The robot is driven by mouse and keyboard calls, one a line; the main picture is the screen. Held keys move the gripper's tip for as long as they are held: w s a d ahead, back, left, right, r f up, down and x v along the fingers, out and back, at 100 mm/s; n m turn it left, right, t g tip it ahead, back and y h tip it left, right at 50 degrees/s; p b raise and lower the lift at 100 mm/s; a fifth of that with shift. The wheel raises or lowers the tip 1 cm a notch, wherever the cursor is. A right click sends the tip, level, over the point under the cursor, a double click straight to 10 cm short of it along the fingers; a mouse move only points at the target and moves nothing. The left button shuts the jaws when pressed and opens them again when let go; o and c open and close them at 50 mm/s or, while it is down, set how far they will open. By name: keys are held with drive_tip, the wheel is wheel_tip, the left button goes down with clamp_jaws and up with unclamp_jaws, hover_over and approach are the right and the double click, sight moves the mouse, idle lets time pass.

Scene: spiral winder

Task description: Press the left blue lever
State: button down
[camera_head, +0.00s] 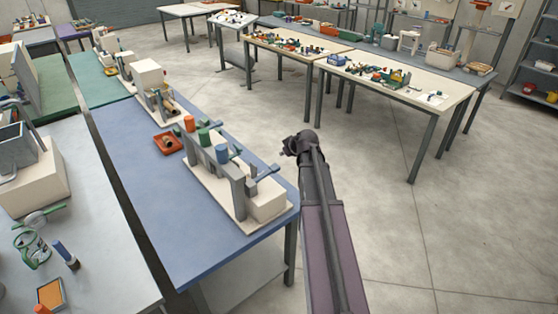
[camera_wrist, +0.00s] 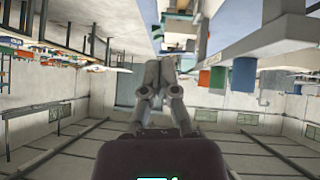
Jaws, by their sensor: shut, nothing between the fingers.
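The spiral winder stands on a cream base (camera_head: 212,188) at the near end of the blue table, with grey uprights (camera_head: 238,187). A blue-grey lever-like bar (camera_head: 264,172) sticks out to its right, and a smaller one (camera_head: 235,154) sits farther back. I cannot tell which is the left blue lever. Orange (camera_head: 189,123), green (camera_head: 204,136) and blue (camera_head: 221,154) cylinders stand along it. The blue cylinder (camera_wrist: 243,75) also shows in the wrist view. My gripper (camera_head: 292,146) is to the right of the winder, apart from it, shut and empty; its fingers (camera_wrist: 160,75) show in the wrist view.
The blue table (camera_head: 160,215) carries an orange tray (camera_head: 167,142) left of the winder and other devices farther back. Another worktable (camera_head: 105,260) with small items lies at left. Long tables (camera_head: 425,92) stand at the back right. Open floor (camera_head: 400,220) lies right of my arm.

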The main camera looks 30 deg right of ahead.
drive_tip(key=b, duration=0.8)
hover_over(273, 165)
drive_tip(key=s, duration=0.2)
drive_tip(key=f, duration=0.7)
drive_tip(key=shift+s+a+f, duration=0.2)
drive_tip(key=shift+a+f, duration=0.1)
drive_tip(key=shift+d+f+b, duration=0.2)
drive_tip(key=shift+f+b, duration=1.15)
drive_tip(key=shift+f, duration=0.3)
